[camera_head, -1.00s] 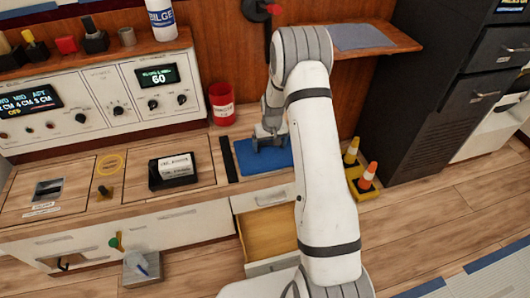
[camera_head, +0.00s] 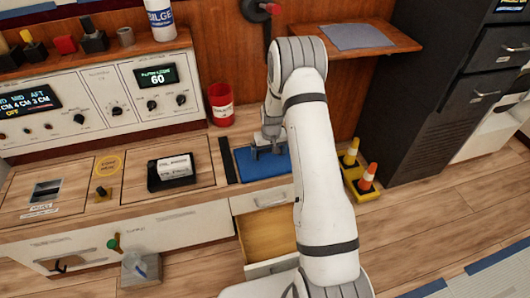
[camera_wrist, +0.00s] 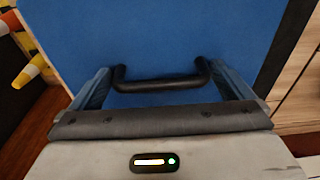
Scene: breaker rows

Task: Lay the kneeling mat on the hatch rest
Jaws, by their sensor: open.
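The blue mat (camera_head: 280,167), which looks like the kneeling mat, lies flat on the counter right of a black strip. In the wrist view the mat (camera_wrist: 150,35) fills most of the picture and has a black bar handle (camera_wrist: 160,84). My gripper (camera_head: 266,145) is over the mat. In the wrist view my gripper (camera_wrist: 164,86) is open, with one finger at each end of the handle; I cannot tell if they touch it. A wooden shelf (camera_head: 385,46) at the upper right bears a flat grey sheet (camera_head: 355,37); it may be the hatch rest.
A red can (camera_head: 221,104) stands behind the mat. An open drawer (camera_head: 268,235) juts out below it. Small orange and yellow cones (camera_head: 367,177) stand on the right, beside a dark cabinet (camera_head: 425,100). A black box (camera_head: 172,172) sits to the left on the counter.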

